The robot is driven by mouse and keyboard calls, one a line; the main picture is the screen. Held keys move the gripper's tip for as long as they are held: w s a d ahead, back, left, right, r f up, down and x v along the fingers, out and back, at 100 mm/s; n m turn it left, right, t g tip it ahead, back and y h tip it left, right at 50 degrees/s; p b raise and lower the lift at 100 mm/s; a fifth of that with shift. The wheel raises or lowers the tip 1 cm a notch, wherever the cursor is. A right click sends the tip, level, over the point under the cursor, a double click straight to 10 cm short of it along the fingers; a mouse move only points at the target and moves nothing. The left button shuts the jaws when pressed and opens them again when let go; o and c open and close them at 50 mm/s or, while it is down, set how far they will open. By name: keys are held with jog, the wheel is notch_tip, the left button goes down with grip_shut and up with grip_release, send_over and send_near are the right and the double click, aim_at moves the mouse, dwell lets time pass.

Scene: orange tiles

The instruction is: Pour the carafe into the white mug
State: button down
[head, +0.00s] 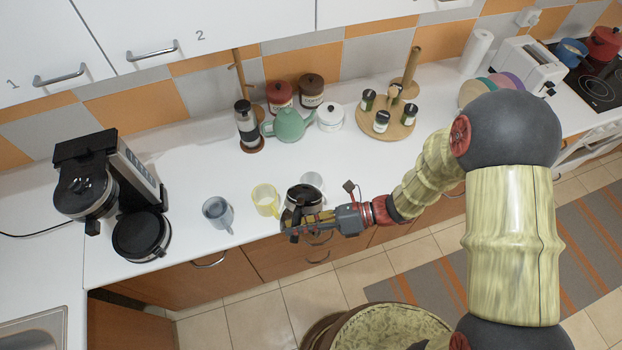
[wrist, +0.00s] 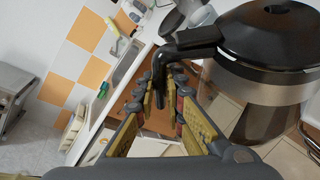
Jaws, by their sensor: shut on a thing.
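My gripper (head: 298,227) is shut on the handle of the carafe (head: 304,197), near the counter's front edge. The carafe has a black lid and a dark, shiny body. In the wrist view the carafe (wrist: 275,45) fills the right side, and its black handle runs between my fingers (wrist: 158,82). I cannot tell its exact tilt or whether it holds liquid. The white mug (head: 313,179) stands on the counter just behind the carafe, which hides its lower part in the head view. I cannot tell how far the carafe is above the counter.
A yellow mug (head: 265,198) and a grey-blue mug (head: 217,213) stand left of the carafe. A coffee maker (head: 128,170) stands further left. A green teapot (head: 288,124), a white lidded pot (head: 330,117) and a spice rack (head: 402,128) stand behind.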

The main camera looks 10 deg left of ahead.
aim_at(301, 204)
jog(key=shift+w+r, duration=0.35)
jog(key=shift+r, duration=0.1)
jog(key=shift+w+r+m+g, duration=0.2)
jog(key=shift+w+m+g, duration=0.05)
jog(key=shift+w+m, duration=0.2)
jog(key=shift+w+r+m+g, duration=0.25)
jog(key=shift+w+m, duration=0.1)
jog(key=shift+w, duration=0.1)
jog(key=shift+w+a+r+m+y+p, duration=0.1)
jog(key=shift+w+r+m+y+p, duration=0.55)
jog(key=shift+r, duration=0.45)
jog(key=shift+w+r+m+g, duration=0.45)
jog(key=shift+w+r, duration=0.1)
jog(key=shift+w, duration=0.1)
jog(key=shift+w+r, duration=0.1)
jog(key=shift+w, duration=0.05)
jog(key=shift+w+r, duration=0.15)
